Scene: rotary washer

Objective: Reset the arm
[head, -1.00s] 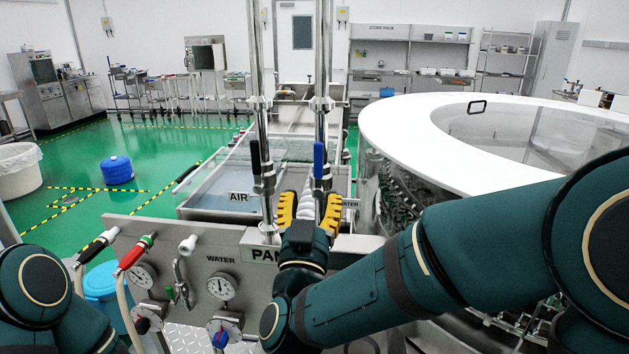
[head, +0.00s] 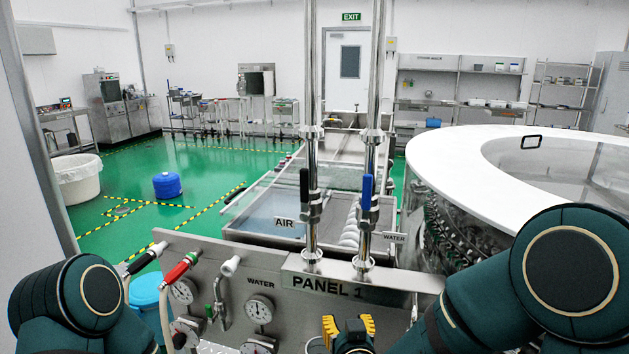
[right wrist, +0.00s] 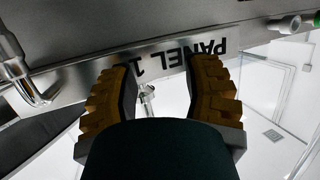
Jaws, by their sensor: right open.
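My right gripper (head: 349,328) has yellow ribbed fingers and sits low in the head view, in front of the lower edge of the steel panel marked PANEL 1 (head: 290,281). In the right wrist view the gripper (right wrist: 160,95) is open and empty, with the panel lettering upside down beyond its fingers. My left arm shows at the lower left of the head view, but its gripper is out of sight.
Two upright pipes carry a black AIR handle (head: 304,190) and a blue WATER handle (head: 366,192). Hoses and gauges (head: 259,309) are on the panel's left. A large round white-topped washer (head: 450,150) stands at right.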

